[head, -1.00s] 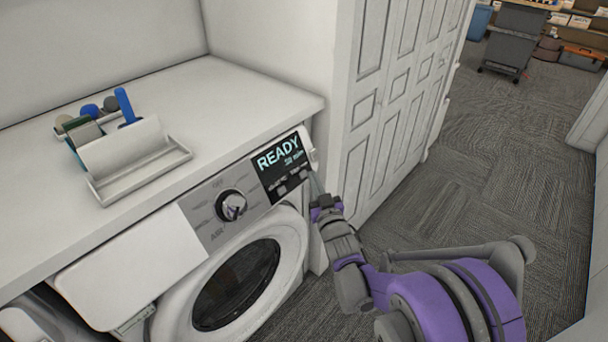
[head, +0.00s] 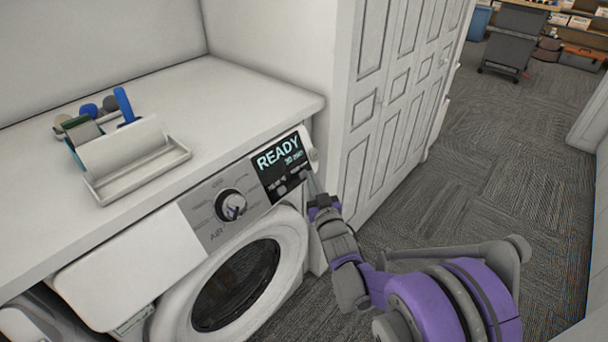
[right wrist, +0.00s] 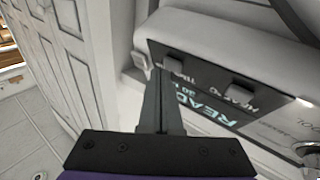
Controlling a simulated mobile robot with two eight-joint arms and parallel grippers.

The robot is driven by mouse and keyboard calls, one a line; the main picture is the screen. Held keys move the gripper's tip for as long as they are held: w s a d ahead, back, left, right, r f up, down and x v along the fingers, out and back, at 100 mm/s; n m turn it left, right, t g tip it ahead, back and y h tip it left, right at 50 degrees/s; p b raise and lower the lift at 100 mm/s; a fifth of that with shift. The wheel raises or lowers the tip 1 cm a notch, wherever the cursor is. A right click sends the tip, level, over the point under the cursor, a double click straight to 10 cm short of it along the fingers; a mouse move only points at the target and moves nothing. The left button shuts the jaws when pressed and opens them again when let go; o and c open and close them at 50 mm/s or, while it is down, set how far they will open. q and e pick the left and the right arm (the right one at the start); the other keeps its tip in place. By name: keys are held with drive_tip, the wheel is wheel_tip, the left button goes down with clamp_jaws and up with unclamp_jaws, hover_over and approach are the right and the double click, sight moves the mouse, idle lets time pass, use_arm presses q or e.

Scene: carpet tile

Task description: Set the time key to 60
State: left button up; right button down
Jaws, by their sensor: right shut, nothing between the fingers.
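The dryer's control panel (head: 212,237) has a dark display (head: 277,161) that reads READY with a smaller line that looks like 30 min. Two small keys sit under the display. In the right wrist view, the time key (right wrist: 173,61) carries a TIME label and the heat key (right wrist: 240,91) is beside it. My right gripper (head: 310,180) is shut and empty at the panel's right end. In the right wrist view its fingertips (right wrist: 160,74) are close to the time key; I cannot tell whether they touch. My left gripper is not in view.
A round dial (head: 231,206) is left of the display, above the round door (head: 236,285). A white caddy (head: 130,155) with brushes stands on the white counter (head: 230,88). A white paneled cabinet (head: 385,100) is close to the right. Carpet beyond is open.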

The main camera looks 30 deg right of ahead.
drive_tip(key=shift+w+a+f, duration=0.15)
drive_tip(key=shift+w+f, duration=0.05)
drive_tip(key=shift+w, duration=0.1)
idle(0.4)
drive_tip(key=shift+s, duration=0.1)
drive_tip(key=shift+s+d+r, duration=0.3)
drive_tip(key=shift+s+r, duration=0.05)
drive_tip(key=shift+s, duration=0.25)
drive_tip(key=shift+s+d+r+p, duration=0.3)
drive_tip(key=shift+s+r+p, duration=0.1)
drive_tip(key=shift+s, duration=0.3)
drive_tip(key=shift+s+d+r+p, duration=0.25)
drive_tip(key=shift+s+r+p, duration=0.1)
drive_tip(key=shift+s, duration=0.3)
drive_tip(key=shift+s+d+r+p, duration=0.3)
drive_tip(key=shift+s+r+p, duration=0.1)
drive_tip(key=shift+s, duration=0.3)
idle(1.8)
